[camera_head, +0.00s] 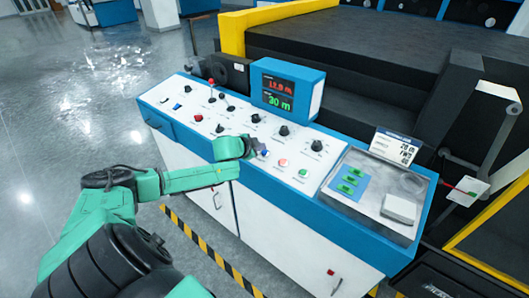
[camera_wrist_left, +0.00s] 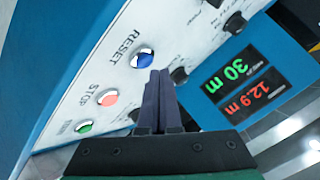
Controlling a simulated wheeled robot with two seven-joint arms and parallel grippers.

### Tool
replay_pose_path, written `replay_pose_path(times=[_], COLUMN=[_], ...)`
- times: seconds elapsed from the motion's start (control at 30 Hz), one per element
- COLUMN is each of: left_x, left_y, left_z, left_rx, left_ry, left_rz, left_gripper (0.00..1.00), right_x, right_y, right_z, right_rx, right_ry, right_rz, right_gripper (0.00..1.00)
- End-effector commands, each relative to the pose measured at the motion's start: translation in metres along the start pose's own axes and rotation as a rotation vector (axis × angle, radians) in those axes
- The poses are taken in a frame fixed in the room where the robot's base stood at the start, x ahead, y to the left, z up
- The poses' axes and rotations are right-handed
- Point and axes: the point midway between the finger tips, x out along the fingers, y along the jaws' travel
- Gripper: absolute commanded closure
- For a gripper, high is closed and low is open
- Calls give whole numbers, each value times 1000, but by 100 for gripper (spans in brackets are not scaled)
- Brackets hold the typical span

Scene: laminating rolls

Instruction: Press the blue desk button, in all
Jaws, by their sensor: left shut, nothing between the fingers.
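The blue button (camera_wrist_left: 143,58) sits on the white sloping desk panel, beside the printed word RESET in the left wrist view. In the head view a small part of the blue button (camera_head: 265,153) shows just past my fingertips. My left gripper (camera_head: 254,147) reaches in from the left over the panel. It is shut and empty; in the left wrist view its dark fingers (camera_wrist_left: 160,76) end right beside the blue button. I cannot tell whether they touch it. My right gripper is not in view.
A red STOP button (camera_wrist_left: 107,97) and a green button (camera_wrist_left: 84,127) are in line with the blue one. Several black knobs (camera_head: 284,130) and a display box (camera_head: 287,88) reading 12.9 m and 30 m stand behind. A grey tray (camera_head: 370,195) with green switches lies to the right.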

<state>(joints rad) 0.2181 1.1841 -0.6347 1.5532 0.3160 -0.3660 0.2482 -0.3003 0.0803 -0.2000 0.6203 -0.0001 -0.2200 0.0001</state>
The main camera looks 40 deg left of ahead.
Motion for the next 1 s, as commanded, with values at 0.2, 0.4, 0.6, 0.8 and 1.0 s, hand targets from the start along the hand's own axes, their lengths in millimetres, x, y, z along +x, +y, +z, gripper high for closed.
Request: replay_pose_path(times=[0.2,0.4,0.6,0.8,1.0], left_x=[5,6,6,8,10], left_y=[4,4,4,6,7], left_z=[4,4,4,6,7], left_rx=[-1,0,0,-1,-1], left_ry=[1,1,0,0,0], left_rz=[0,0,0,0,0], left_gripper=[100,100,100,100,100], right_x=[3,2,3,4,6], right_y=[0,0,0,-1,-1], right_z=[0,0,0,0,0], right_rx=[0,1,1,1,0], right_ry=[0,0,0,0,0], right_rz=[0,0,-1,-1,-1], right_gripper=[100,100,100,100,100])
